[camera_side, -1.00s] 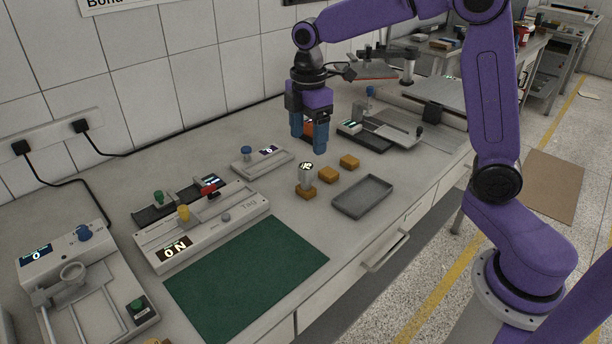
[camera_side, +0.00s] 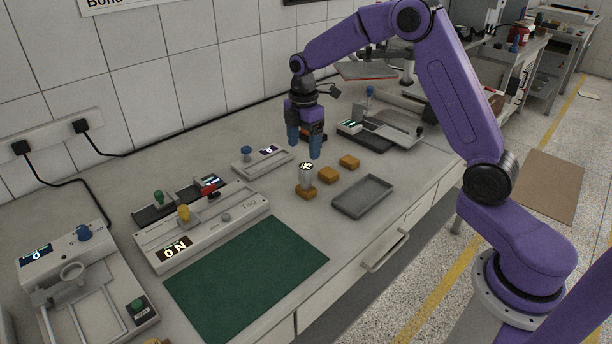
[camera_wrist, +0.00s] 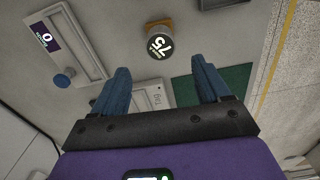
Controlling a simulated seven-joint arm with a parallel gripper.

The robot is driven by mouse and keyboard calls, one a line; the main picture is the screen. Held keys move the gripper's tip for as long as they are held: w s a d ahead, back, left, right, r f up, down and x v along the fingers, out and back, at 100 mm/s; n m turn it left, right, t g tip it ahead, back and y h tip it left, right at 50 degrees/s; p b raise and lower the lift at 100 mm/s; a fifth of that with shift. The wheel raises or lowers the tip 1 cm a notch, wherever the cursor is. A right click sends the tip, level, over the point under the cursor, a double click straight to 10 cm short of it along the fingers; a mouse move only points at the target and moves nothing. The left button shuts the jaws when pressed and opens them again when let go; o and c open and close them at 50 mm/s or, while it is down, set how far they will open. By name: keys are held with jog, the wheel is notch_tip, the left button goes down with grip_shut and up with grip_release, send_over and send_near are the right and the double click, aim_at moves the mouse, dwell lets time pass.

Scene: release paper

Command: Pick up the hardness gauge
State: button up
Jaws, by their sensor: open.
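The hardness gauge (camera_side: 306,177) is a small pale cylinder with a round dark dial on top. It stands upright on an orange-brown block (camera_side: 306,192) on the bench. In the wrist view the gauge (camera_wrist: 159,42) shows its dial reading, beyond the fingertips and roughly between them. My gripper (camera_side: 305,152) has blue fingers pointing down, apart and empty, above and behind the gauge in the side view. The fingertips (camera_wrist: 160,72) in the wrist view do not touch the gauge.
Two orange-brown blocks (camera_side: 328,175) (camera_side: 349,162) and a grey tray (camera_side: 362,197) lie close to the gauge on the right. A small device with a blue knob (camera_side: 262,161) is to the left. A green mat (camera_side: 245,278) and a Tag tester (camera_side: 201,226) lie nearer the camera.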

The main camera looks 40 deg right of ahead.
aim_at(306, 166)
notch_tip(306, 166, down, 4)
jog(key=shift+s+d+f, duration=0.1)
jog(key=shift+d+f, duration=0.05)
jog(key=shift+f, duration=1.2)
jog(key=shift+d+f, duration=0.1)
jog(key=shift+f, duration=1.2)
jog(key=c, duration=1.4)
jog(key=shift+r, duration=0.95)
jog(key=s+r, duration=1.1)
jog(key=s, duration=0.3)
jog(key=shift+a, duration=0.15)
jog(key=shift+r, duration=0.1)
